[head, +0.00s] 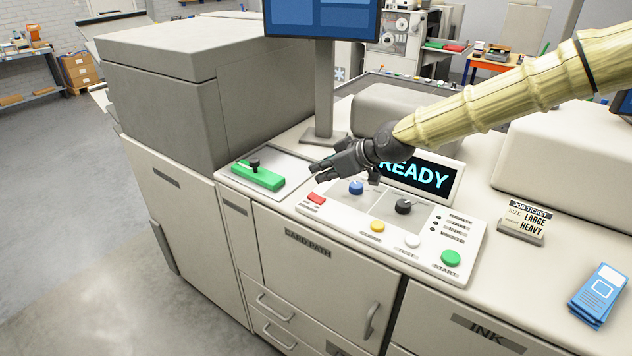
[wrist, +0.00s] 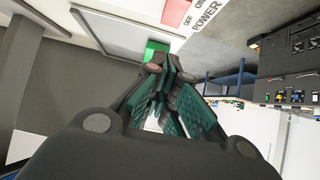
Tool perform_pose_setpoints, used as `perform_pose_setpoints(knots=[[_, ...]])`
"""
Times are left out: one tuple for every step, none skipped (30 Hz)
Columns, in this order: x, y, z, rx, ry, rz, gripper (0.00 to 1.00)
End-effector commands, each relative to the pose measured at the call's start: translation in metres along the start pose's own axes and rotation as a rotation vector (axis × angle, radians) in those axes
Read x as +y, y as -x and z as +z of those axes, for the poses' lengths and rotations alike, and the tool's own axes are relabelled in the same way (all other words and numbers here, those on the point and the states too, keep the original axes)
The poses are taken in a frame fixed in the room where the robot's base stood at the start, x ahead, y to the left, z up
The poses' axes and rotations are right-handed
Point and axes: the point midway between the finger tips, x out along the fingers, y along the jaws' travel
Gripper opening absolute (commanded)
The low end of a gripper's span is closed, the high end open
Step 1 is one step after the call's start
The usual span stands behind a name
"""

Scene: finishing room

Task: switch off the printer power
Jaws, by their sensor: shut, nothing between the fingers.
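The red power switch (head: 316,198) is at the left end of the white control panel (head: 460,268), in front of the blue knob. In the wrist view the red switch (wrist: 177,11) is at the top edge, partly cut off, beside printed OFF, ON and POWER marks. My gripper (head: 316,171) is shut and empty, above the panel's back left part, its fingers pointing left. In the wrist view my gripper (wrist: 170,66) has its fingertips below the switch in the picture and apart from it. The display (head: 420,178) reads READY, partly hidden by my gripper.
A green block with a black knob (head: 258,177) sits in a tray left of the panel. Blue (head: 356,187), black, yellow, white and green (head: 450,258) controls lie along the panel. A monitor post (head: 324,90) stands behind. A job ticket (head: 527,222) and blue pack (head: 598,293) lie right.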

Motion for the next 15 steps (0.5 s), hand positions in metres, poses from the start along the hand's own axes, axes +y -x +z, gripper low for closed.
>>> perform_pose_setpoints(knots=[[0.000, -0.005, -0.001, -0.002, 0.000, -0.001, 0.00], [-0.001, -0.008, -0.001, -0.002, 0.000, -0.001, 0.00], [0.000, -0.013, -0.001, -0.001, 0.000, -0.001, 0.00], [0.000, -0.016, -0.001, -0.001, 0.000, -0.001, 0.00], [0.000, -0.018, 0.001, -0.002, -0.001, -0.001, 0.00], [0.000, -0.020, 0.004, -0.002, -0.002, -0.001, 0.00], [0.000, -0.022, 0.006, -0.001, -0.002, -0.001, 0.00], [0.000, -0.024, 0.008, -0.001, -0.002, 0.000, 0.00], [0.000, -0.027, 0.011, -0.002, -0.003, -0.001, 0.00], [0.000, -0.029, 0.014, -0.002, -0.003, -0.001, 0.00], [0.000, -0.030, 0.015, -0.001, -0.002, -0.001, 0.00], [0.000, -0.033, 0.017, -0.001, -0.003, 0.000, 0.00], [0.000, -0.034, 0.019, -0.001, -0.003, 0.000, 0.00], [0.000, -0.036, 0.021, -0.001, -0.002, 0.000, 0.00], [0.000, -0.037, 0.022, -0.001, -0.002, 0.000, 0.00]])
